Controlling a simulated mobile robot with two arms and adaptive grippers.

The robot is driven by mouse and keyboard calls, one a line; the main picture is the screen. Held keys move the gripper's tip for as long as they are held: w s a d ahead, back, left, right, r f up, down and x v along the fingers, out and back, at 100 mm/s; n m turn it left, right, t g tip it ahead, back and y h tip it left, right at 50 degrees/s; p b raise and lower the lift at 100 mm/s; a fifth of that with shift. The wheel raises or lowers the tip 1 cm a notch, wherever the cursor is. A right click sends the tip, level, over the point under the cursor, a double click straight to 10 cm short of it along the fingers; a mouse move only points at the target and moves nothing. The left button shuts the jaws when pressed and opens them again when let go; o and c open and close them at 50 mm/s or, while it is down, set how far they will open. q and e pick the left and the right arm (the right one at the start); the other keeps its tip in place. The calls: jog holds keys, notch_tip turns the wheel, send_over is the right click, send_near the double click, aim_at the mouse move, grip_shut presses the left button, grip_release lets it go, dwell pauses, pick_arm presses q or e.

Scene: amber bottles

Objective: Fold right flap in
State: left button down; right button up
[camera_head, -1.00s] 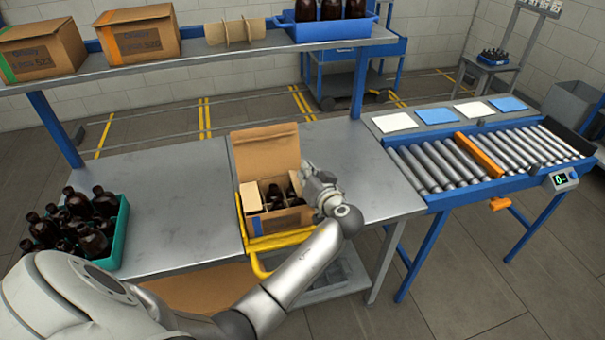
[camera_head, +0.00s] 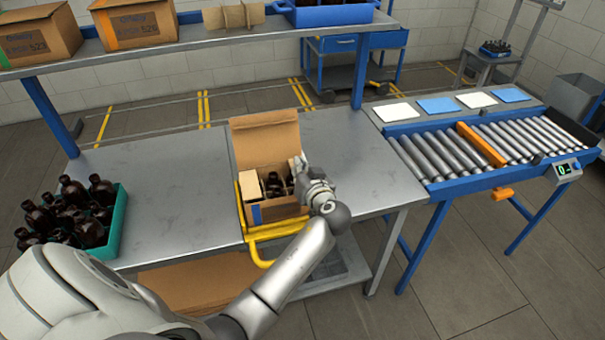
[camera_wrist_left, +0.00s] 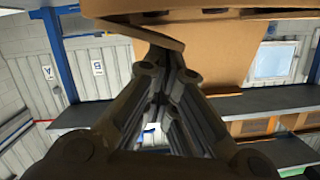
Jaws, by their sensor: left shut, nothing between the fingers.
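The open cardboard box (camera_head: 281,211) stands on the workbench with its back flap (camera_head: 266,147) raised. Brown bottles (camera_head: 274,184) and pale cardboard pieces (camera_head: 250,186) show inside it. My left gripper (camera_head: 301,168) is shut and empty at the box's right edge. It covers that side, so the right flap cannot be made out clearly in the head view. In the left wrist view, my closed fingers (camera_wrist_left: 163,62) point towards a cardboard panel (camera_wrist_left: 140,32) just above their tips. Whether they touch it is unclear. My right gripper is out of view.
A yellow frame (camera_head: 280,229) runs around the box's front and left. A teal crate of amber bottles (camera_head: 117,222) stands at the left of the bench. A roller conveyor (camera_head: 440,160) is at the right. The bench (camera_head: 180,190) left of the box is clear.

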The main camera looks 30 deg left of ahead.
pick_arm(q)
jog(key=n+b, duration=0.1)
jog(key=b, duration=0.1)
jog(key=f+n+b, duration=0.1)
jog(key=b, duration=0.1)
jog(key=shift+s+a+f+t+h+b, duration=0.25)
jog(key=shift+s+a+t+h+b, duration=0.1)
jog(key=shift+s+t+h, duration=0.05)
jog(key=shift+s+n+b, duration=0.1)
jog(key=shift+n+b, duration=0.2)
jog(key=shift+r, duration=0.1)
jog(key=shift+a+r, duration=0.1)
